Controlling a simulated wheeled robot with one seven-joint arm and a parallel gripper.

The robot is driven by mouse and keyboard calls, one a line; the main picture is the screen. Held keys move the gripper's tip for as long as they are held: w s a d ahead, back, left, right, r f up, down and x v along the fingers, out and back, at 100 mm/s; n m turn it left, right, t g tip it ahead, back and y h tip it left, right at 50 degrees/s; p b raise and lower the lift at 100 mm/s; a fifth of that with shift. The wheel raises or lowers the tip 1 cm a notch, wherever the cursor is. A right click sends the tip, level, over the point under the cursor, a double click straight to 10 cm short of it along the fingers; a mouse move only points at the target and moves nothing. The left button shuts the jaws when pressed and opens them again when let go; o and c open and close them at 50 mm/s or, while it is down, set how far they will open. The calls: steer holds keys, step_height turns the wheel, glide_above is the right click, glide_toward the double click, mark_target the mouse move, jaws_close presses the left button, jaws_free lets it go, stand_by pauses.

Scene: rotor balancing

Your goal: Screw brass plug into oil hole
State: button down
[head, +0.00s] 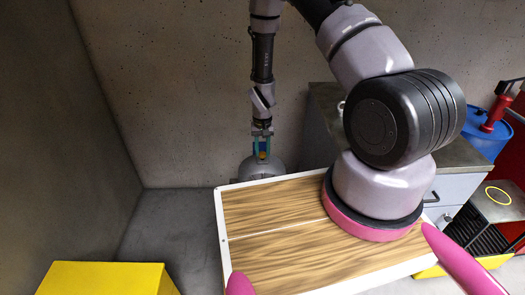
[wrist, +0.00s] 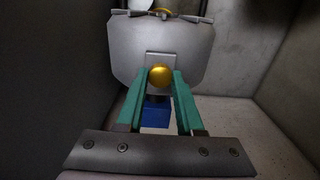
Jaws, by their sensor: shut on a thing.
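The brass plug (wrist: 160,77) shows in the wrist view as a round gold head between the tips of the teal fingers. My gripper (wrist: 161,82) is shut on it. In the head view my gripper (head: 262,148) points down, small and far off, with a bit of orange between its fingers. A grey metal housing (wrist: 190,45) lies just beyond the plug, with a small raised plate behind the plug. The housing also shows under the gripper in the head view (head: 258,170). The oil hole is hidden, and I cannot tell whether the plug sits in it.
A blue block (wrist: 155,113) shows between the fingers, below the plug. Concrete walls stand close behind and at the left. A grey cabinet (head: 440,187), a blue drum (head: 483,135) and a red thing stand at the right. A yellow box (head: 105,280) is at the front left.

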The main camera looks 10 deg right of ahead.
steer(key=n, duration=0.5)
steer(key=shift+n, duration=0.3)
steer(key=n, duration=0.5)
steer(key=shift+n, duration=1)
steer(key=shift+n, duration=0.4)
steer(key=n, duration=1.7)
steer(key=shift+n, duration=0.3)
